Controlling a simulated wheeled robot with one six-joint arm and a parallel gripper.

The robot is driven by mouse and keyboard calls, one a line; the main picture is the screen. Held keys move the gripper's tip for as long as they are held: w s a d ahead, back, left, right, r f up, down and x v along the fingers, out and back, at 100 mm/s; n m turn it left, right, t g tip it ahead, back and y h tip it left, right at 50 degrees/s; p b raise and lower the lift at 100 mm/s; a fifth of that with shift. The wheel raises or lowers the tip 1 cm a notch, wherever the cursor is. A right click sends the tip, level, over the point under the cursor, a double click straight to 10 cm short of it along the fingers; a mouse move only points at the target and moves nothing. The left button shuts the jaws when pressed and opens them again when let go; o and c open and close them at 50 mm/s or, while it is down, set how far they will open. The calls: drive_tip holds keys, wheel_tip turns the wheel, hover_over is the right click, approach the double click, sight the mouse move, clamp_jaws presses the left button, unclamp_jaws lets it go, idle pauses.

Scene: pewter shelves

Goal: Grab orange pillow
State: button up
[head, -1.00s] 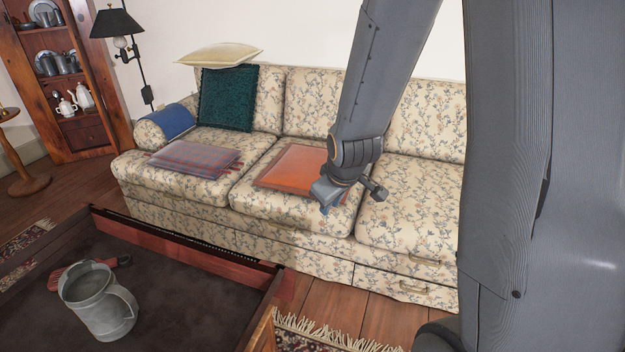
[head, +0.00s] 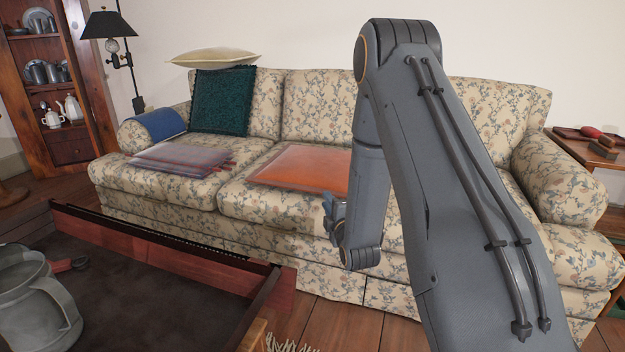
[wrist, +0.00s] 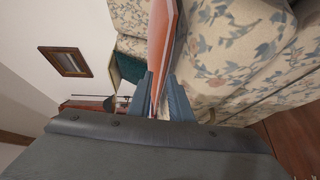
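The flat orange pillow (head: 300,167) lies on the middle seat of the floral sofa, its right end partly hidden behind my arm. My gripper (head: 331,212) is low at the front of that seat, close to the pillow's front right edge. In the wrist view my gripper (wrist: 161,98) has its two fingers apart, one on each side of the pillow's edge (wrist: 163,40). The pillow's edge reaches in between the fingers. Whether either finger touches it is hard to tell.
The sofa (head: 285,206) also holds a plaid cushion (head: 180,158), a dark green pillow (head: 222,100) and a cream pillow (head: 215,57). A dark table with a raised red-brown edge (head: 165,240) stands in front at left, with a metal pitcher (head: 38,305).

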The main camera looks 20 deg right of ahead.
sight(321, 193)
drive_tip(key=shift+n+t, duration=0.4)
drive_tip(key=w+b, duration=0.1)
drive_tip(key=w, duration=0.1)
drive_tip(key=w+f+b, duration=0.1)
drive_tip(key=w+b, duration=0.1)
drive_tip(key=w, duration=0.1)
drive_tip(key=w+b, duration=0.1)
drive_tip(key=w, duration=0.2)
drive_tip(key=shift+d+f, duration=0.25)
drive_tip(key=shift+f, duration=0.15)
drive_tip(key=shift+w+r, duration=0.1)
clamp_jaws()
